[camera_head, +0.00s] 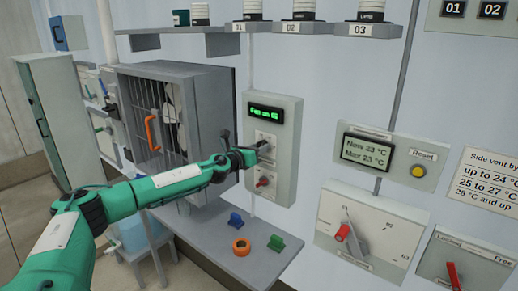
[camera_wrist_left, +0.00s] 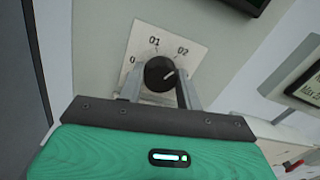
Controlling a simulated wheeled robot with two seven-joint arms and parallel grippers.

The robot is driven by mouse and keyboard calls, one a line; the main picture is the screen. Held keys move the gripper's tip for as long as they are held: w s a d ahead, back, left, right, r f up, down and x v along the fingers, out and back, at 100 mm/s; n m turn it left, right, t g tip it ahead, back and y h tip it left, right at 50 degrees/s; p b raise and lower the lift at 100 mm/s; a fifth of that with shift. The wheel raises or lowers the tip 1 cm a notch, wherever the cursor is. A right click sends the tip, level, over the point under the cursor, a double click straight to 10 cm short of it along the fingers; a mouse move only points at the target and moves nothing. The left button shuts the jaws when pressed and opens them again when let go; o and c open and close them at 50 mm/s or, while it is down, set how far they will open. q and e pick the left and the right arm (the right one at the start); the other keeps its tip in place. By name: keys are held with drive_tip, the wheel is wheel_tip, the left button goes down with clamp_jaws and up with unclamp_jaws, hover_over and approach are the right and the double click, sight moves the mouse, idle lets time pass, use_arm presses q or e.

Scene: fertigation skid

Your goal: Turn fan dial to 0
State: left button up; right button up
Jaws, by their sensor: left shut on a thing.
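The fan dial (camera_wrist_left: 159,72) is a round black knob on a white plate marked 0, 01 and 02 in the left wrist view. Its pale pointer line is toward the upper right, roughly at 02. In the head view the dial (camera_head: 265,146) sits on a grey control box, partly hidden by my gripper. My left gripper (camera_wrist_left: 160,90) is shut on the dial, one finger on each side. It also shows in the head view (camera_head: 257,151). A green-lit display (camera_head: 265,113) above the dial seems to read "Fan on 02". My right gripper is not in view.
A red-handled switch (camera_head: 263,182) sits just below the dial. A barred fan cabinet (camera_head: 205,105) with an orange handle (camera_head: 152,132) stands to the left. A lower shelf (camera_head: 228,262) holds small blue, orange and green parts. A reset panel (camera_head: 388,160) is to the right.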

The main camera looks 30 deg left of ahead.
use_arm(q)
drive_tip(key=n+p, duration=0.2)
drive_tip(key=n, duration=1)
drive_tip(key=n+y+p, duration=0.1)
drive_tip(key=n+p, duration=0.1)
drive_tip(key=n, duration=1)
drive_tip(key=shift+f+t+p, duration=0.1)
drive_tip(key=shift+t+p, duration=0.2)
drive_tip(key=shift+p, duration=0.1)
drive_tip(key=shift+d+n, duration=0.1)
drive_tip(key=shift+n, duration=0.2)
drive_tip(key=o, duration=1)
drive_tip(key=shift+s, duration=0.1)
